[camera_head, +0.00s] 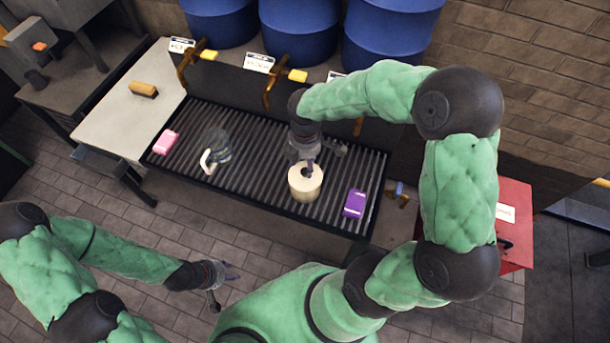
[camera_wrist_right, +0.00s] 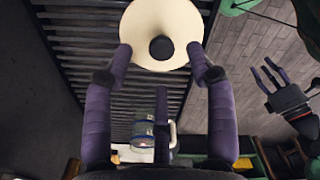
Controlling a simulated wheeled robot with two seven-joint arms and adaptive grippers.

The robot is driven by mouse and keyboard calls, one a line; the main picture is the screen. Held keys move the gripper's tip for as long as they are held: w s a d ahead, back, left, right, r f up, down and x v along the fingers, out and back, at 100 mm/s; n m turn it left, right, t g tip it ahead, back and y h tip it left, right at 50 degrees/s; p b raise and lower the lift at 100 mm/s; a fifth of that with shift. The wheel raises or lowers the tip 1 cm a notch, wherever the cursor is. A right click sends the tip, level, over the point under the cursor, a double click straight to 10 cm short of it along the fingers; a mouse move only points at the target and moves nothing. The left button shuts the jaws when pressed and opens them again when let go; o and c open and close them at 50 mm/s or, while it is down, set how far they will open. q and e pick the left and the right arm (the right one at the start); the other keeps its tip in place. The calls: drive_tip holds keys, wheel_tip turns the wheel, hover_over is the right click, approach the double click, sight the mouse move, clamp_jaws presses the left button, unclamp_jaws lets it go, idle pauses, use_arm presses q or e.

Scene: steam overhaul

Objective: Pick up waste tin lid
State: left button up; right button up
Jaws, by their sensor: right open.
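The waste tin (camera_head: 304,188) is a cream cylinder standing on the slatted grate, right of its middle. Its cream round lid (camera_wrist_right: 182,22) with a black knob lies on top, seen from above in the right wrist view. My right gripper (camera_head: 309,166) is open above the tin; in the right wrist view its purple fingers (camera_wrist_right: 159,62) are spread on either side of the knob, and I cannot tell whether they touch the lid. My left gripper (camera_head: 228,272) is low in front of the bench; its fingers show spread and empty in the right wrist view (camera_wrist_right: 268,78).
A glassy jug with a pale handle (camera_head: 217,150), a pink block (camera_head: 166,141) and a purple block (camera_head: 354,203) are on the grate (camera_head: 262,150). Taps and blue barrels (camera_head: 300,30) line the back. A pale worktop (camera_head: 120,115) holds a yellow-brown block (camera_head: 143,89). A red cabinet (camera_head: 515,215) is at right.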

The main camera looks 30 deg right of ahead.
sight(305, 171)
wheel_tip(305, 171, down, 5)
drive_tip(key=shift+f+b, duration=0.1)
drive_tip(key=shift+b, duration=0.85)
drive_tip(key=shift+c, duration=0.3)
drive_tip(key=shift+s+a, duration=0.1)
clamp_jaws()
